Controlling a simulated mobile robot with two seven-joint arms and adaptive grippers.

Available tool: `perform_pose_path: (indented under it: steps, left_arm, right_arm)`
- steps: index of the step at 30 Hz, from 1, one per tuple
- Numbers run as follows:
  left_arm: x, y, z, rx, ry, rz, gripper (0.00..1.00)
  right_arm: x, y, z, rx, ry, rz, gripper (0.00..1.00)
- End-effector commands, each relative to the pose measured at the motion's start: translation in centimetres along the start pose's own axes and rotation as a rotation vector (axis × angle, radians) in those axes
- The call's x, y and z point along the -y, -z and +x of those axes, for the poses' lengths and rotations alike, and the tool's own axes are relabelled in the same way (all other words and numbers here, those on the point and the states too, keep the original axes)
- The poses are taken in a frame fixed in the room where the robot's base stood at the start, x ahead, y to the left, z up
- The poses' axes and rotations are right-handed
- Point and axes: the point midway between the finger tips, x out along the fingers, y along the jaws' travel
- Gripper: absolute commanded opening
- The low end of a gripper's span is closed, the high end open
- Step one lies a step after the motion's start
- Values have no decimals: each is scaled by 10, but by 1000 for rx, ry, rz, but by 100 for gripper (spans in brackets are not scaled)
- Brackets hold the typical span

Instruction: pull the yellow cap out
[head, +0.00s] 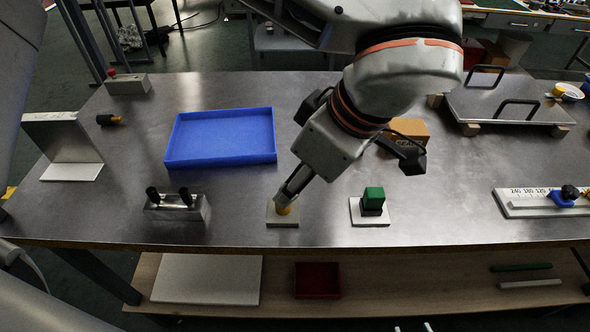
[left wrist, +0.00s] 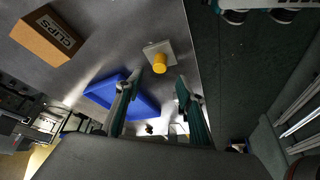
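The yellow cap (head: 284,210) stands on a small pale square plate (head: 282,221) near the table's front edge. In the left wrist view the cap (left wrist: 160,65) sits on its plate, a little past the fingertips and roughly in line with the gap between them. My left gripper (head: 291,190) reaches down over the cap and partly hides it in the head view. In the left wrist view its two fingers (left wrist: 157,82) are apart with nothing between them. I cannot tell whether a finger touches the cap. My right gripper is not in view.
A green block (head: 373,198) on a white plate stands to the right. A metal block with black knobs (head: 177,208) stands to the left. A blue tray (head: 221,137) and a cardboard box (head: 411,128) lie behind. The front edge drops to a lower shelf (head: 400,277).

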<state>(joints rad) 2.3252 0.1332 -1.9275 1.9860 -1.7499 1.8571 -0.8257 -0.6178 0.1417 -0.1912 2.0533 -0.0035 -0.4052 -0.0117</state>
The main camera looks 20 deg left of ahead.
Motion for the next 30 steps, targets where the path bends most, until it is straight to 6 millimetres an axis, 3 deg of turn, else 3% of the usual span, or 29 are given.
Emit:
perform_pose_path:
  steps: [18, 30]
  left_arm:
    - [0, 2, 71, -8, 0, -3, 38]
    - [0, 3, 77, -8, -3, -4, 38]
  right_arm:
    - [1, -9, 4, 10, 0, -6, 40]
    - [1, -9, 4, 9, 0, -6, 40]
